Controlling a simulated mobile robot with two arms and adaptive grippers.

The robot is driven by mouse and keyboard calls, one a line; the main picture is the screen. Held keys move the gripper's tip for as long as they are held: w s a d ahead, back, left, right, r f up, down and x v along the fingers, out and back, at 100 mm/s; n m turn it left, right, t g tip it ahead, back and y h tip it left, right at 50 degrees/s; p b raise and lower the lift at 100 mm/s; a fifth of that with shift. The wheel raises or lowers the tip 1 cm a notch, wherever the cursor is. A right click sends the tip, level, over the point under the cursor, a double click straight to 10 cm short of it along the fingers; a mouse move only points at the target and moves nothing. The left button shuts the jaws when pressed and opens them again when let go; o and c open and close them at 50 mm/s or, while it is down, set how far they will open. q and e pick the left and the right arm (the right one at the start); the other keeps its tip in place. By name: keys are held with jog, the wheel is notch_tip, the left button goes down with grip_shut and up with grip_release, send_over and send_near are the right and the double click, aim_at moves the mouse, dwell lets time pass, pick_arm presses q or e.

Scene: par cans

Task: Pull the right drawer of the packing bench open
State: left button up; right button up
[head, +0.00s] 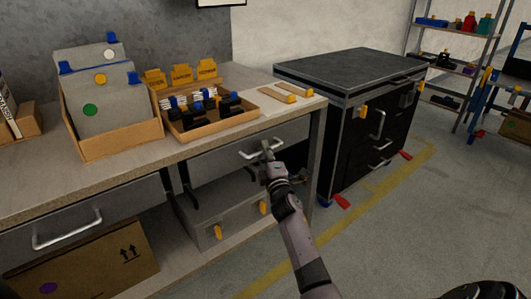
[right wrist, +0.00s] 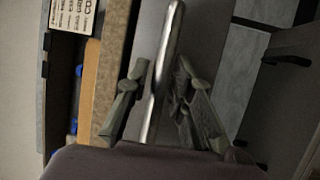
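The packing bench (head: 60,190) has a grey right drawer (head: 215,168) under its top, and its front looks flush with the bench, so it appears closed. Its silver bar handle (head: 250,154) also shows in the right wrist view (right wrist: 168,45). My right gripper (head: 268,151) is at the right part of this handle. In the right wrist view, its two fingers (right wrist: 160,75) stand apart on either side of the bar, with gaps showing, so it is open around the handle. My left gripper is not in view.
A left drawer handle (head: 67,230) is on the same bench. Cardboard trays (head: 112,142) with parts stand on the top. A grey case (head: 228,216) and a carton (head: 85,265) lie on the lower shelf. A black cabinet (head: 350,75) stands to the right. The floor in front is clear.

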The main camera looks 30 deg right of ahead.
grip_shut()
dwell(0.7)
